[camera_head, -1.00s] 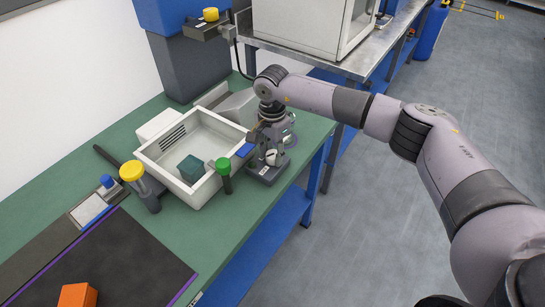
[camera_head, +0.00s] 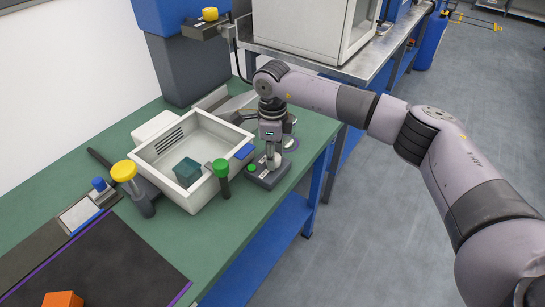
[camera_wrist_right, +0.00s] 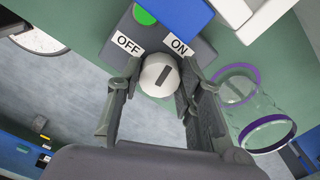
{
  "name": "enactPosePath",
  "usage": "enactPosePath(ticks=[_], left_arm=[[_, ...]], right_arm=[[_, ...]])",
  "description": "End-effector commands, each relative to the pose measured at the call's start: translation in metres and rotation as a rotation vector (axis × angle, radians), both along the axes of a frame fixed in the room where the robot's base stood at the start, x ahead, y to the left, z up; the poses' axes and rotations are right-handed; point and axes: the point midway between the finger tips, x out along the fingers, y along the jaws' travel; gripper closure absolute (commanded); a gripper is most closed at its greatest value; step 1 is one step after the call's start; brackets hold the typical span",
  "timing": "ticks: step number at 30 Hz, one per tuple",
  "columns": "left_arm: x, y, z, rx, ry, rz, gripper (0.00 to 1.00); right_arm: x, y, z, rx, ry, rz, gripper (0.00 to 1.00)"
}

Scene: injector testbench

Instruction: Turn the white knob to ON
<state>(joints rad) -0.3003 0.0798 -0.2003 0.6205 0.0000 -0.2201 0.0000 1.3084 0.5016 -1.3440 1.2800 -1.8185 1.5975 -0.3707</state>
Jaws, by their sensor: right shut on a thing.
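The white knob (camera_wrist_right: 160,75) sits on a dark grey control box (camera_head: 262,178) at the right end of the green bench. The box also shows in the wrist view (camera_wrist_right: 178,27) with an OFF label (camera_wrist_right: 127,43) at left and an ON label (camera_wrist_right: 178,47) at right. The dark mark on the knob leans to the upper right, toward ON. My right gripper (camera_wrist_right: 158,88) is shut on the knob, one finger on each side. In the head view the right gripper (camera_head: 271,155) points down over the box. My left gripper is not in view.
A white bin (camera_head: 180,150) holding a teal block (camera_head: 187,172) stands left of the box. A green-topped post (camera_head: 221,170) is close by. A clear cylinder with purple rims (camera_wrist_right: 262,108) stands right beside the gripper. A yellow-topped post (camera_head: 124,171) is farther left.

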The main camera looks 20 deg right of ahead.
Motion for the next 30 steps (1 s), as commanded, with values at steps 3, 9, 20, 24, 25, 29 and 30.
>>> enactPosePath(ticks=[3, 9, 20, 24, 25, 29, 30], left_arm=[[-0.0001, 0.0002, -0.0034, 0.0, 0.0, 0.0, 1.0], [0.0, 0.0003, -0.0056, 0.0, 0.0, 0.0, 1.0], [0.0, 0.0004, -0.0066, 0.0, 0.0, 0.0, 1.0], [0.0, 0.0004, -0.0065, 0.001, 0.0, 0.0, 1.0], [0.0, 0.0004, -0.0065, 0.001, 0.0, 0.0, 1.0], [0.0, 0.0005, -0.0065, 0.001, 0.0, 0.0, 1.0], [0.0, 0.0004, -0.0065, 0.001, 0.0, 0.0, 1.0]], right_arm=[[0.0012, -0.0006, 0.0005, 0.0, -0.003, -0.075, 0.94], [0.0013, -0.0007, 0.0012, -0.001, -0.003, -0.162, 0.94], [0.0015, -0.0008, 0.0019, -0.001, -0.003, -0.214, 0.94], [0.0016, -0.0009, 0.002, 0.0, -0.004, -0.215, 0.94], [0.0016, -0.0009, 0.002, 0.0, -0.004, -0.215, 0.94], [0.0017, -0.0008, 0.002, 0.001, -0.004, -0.215, 0.94], [0.0017, -0.0008, 0.002, 0.001, -0.004, -0.215, 0.64]])
